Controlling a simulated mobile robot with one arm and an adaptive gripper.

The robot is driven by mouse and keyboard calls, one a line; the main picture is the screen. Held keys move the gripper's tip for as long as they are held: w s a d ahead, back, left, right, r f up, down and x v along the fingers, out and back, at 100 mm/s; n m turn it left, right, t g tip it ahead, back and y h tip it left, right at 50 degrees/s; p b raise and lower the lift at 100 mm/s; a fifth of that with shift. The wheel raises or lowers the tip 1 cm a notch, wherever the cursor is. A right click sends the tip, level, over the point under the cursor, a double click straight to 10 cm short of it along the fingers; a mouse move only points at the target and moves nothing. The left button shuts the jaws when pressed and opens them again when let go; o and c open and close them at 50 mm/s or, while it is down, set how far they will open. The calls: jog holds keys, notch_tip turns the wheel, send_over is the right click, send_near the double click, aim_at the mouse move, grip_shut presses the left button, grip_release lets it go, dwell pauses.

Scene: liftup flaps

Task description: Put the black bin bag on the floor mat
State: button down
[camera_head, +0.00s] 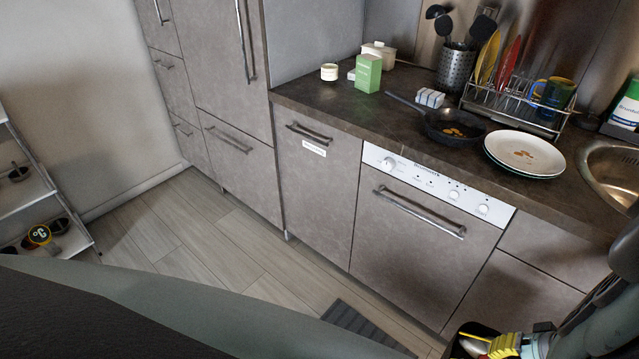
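The dark grey ribbed floor mat (362,330) lies on the wood floor at the bottom middle, in front of the dishwasher. Its near part is hidden by my own body. My gripper (482,344) is at the bottom right edge, with yellow and black parts showing. A black shape (464,336) sits at its end, partly cut off by the frame. I cannot tell whether this is the black bin bag or part of the gripper. No other bin bag is clearly seen. The fingers are not clear enough to tell open from shut.
A worktop (305,97) carries a pan (455,126), plates (524,153), a green box (368,74) and a dish rack (513,105). The dishwasher (424,225) and cabinets are shut. A shelf (35,205) stands at left. Floor between is clear.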

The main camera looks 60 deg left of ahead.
jog(key=s+a+f+b, duration=0.3)
jog(key=s+f+b, duration=0.2)
jog(key=f+b, duration=0.8)
jog(key=s+a+f+m+b, duration=0.1)
jog(key=s+a+f+b, duration=0.3)
jog(key=f+b, duration=0.8)
jog(key=s+a+f+b, duration=0.3)
jog(key=s+f+b, duration=0.2)
jog(key=f+b, duration=0.8)
jog(key=w+a+f+b, duration=0.2)
jog(key=w+a+b, duration=0.2)
jog(key=a, duration=0.2)
jog(key=w+a+f+b, duration=0.3)
jog(key=w+a+b, duration=0.1)
jog(key=a, duration=0.3)
jog(key=shift+w+a+t+b, duration=0.3)
jog(key=shift+w+b, duration=0.05)
jog(key=shift+w, duration=0.15)
jog(key=shift+w+f, duration=0.1)
jog(key=shift+f, duration=0.2)
jog(key=c, duration=1.1)
grip_release()
jog(key=shift+c, duration=0.2)
jog(key=shift+r, duration=0.15)
